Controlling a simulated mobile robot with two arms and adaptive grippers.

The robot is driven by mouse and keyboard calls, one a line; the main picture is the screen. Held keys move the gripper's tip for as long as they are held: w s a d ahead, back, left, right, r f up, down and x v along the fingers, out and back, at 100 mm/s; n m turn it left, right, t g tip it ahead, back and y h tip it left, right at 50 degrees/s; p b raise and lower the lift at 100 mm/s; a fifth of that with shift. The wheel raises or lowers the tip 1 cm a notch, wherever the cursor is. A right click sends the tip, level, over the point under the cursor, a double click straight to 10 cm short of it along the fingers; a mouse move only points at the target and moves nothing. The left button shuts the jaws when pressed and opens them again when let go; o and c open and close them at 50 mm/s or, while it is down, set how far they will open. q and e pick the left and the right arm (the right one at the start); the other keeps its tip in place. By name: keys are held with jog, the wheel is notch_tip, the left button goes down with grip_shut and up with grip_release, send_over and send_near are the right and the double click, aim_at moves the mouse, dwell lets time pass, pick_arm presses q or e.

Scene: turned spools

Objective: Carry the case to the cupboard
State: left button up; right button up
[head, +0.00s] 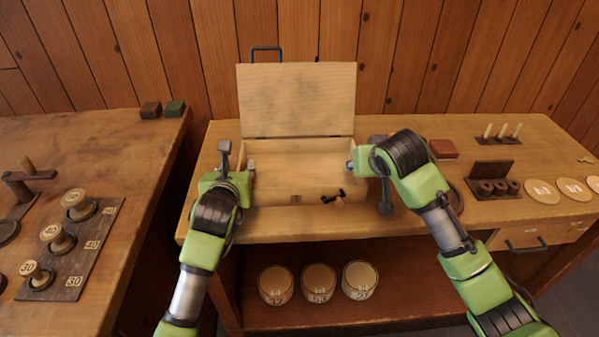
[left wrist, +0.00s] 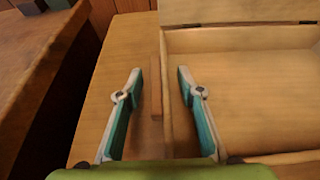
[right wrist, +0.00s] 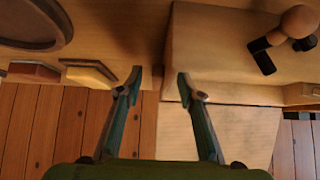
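The case (head: 295,180) is a pale wooden box on the middle table with its lid (head: 296,100) raised at the back. A small dark piece and a round wooden knob (head: 338,199) lie at its front right. My left gripper (head: 238,166) is at the case's left side; in the left wrist view its open fingers (left wrist: 156,82) stand either side of a wooden strip (left wrist: 156,88) by the side wall. My right gripper (head: 365,172) is at the right side; in the right wrist view its fingers (right wrist: 160,80) are apart near the case's edge. I cannot clearly identify a cupboard.
A table at left holds a board (head: 75,250) with several numbered spools. Three round containers (head: 318,283) stand on the shelf below the case. Right of the case are a red block (head: 442,148), a pegged rack (head: 500,138), a dark holder (head: 493,180) and pale discs (head: 541,190).

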pick_arm(q)
grip_shut()
pick_arm(e)
grip_shut()
